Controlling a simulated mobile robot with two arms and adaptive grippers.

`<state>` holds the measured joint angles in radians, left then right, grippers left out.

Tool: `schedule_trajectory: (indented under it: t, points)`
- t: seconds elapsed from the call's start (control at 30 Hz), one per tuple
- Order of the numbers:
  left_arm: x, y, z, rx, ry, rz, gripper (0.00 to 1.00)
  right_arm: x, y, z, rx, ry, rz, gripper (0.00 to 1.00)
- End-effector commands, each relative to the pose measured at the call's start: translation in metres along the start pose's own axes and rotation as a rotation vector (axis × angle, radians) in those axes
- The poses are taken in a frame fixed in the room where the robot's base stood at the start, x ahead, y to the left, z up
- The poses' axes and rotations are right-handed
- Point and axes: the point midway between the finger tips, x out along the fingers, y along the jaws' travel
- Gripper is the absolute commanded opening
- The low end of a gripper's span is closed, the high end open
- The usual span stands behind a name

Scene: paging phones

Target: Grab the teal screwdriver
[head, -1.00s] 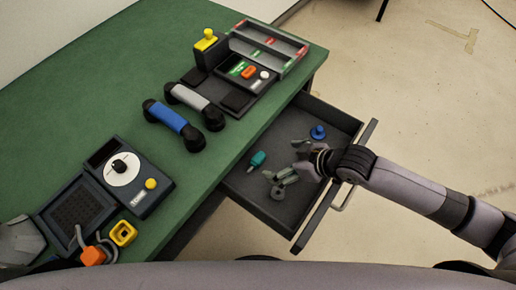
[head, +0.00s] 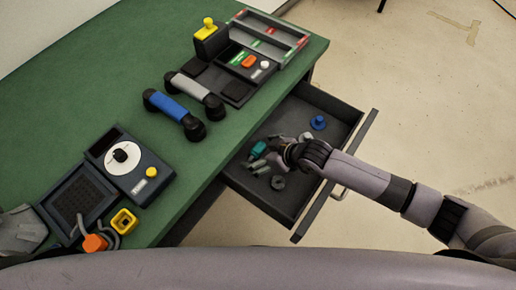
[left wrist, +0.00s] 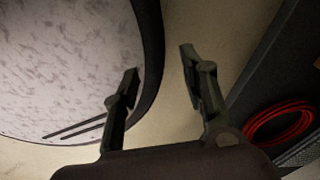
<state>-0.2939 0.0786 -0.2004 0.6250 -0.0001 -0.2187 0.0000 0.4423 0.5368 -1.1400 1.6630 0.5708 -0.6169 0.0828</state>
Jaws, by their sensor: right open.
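The teal screwdriver (head: 259,149) lies in the open drawer, towards its left side next to the green table; only its teal handle shows clearly. My right gripper (head: 267,155) is open inside the drawer, its fingers pointing left and close beside the teal handle. I cannot tell whether they touch it. My left gripper shows in the left wrist view (left wrist: 160,90) with its two fingers apart and nothing between them.
The drawer (head: 297,211) also holds a blue knob-like piece (head: 318,122) and a dark grey ring (head: 278,182). On the green table (head: 80,110) are a blue handset (head: 168,110), a grey handset (head: 195,89) and a dial phone (head: 137,172). A red cable coil (left wrist: 252,132) shows in the left wrist view.

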Motion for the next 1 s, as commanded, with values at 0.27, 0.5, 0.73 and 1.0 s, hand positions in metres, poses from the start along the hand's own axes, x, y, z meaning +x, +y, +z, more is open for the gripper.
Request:
schedule_trajectory:
  t: [0.27,0.5,0.73,1.0]
  points:
    - [-0.0004,0.0012,0.0116,-0.001,-0.018,0.001,0.4,-0.0004,-0.0003,0.0001,0.001,0.0,-0.001,0.82]
    - [-0.0004,0.0005,0.0113,-0.001,-0.018,0.001,0.4,-0.0005,-0.0003,0.0002,0.001,-0.001,-0.001,0.66]
    - [-0.0003,0.0002,0.0103,-0.001,-0.016,0.0,0.4,-0.0005,-0.0003,0.0002,0.001,-0.001,-0.001,0.51]
    - [-0.0003,-0.0003,0.008,0.0,-0.012,0.0,0.4,-0.0005,-0.0003,0.0,0.001,0.0,-0.001,0.41]
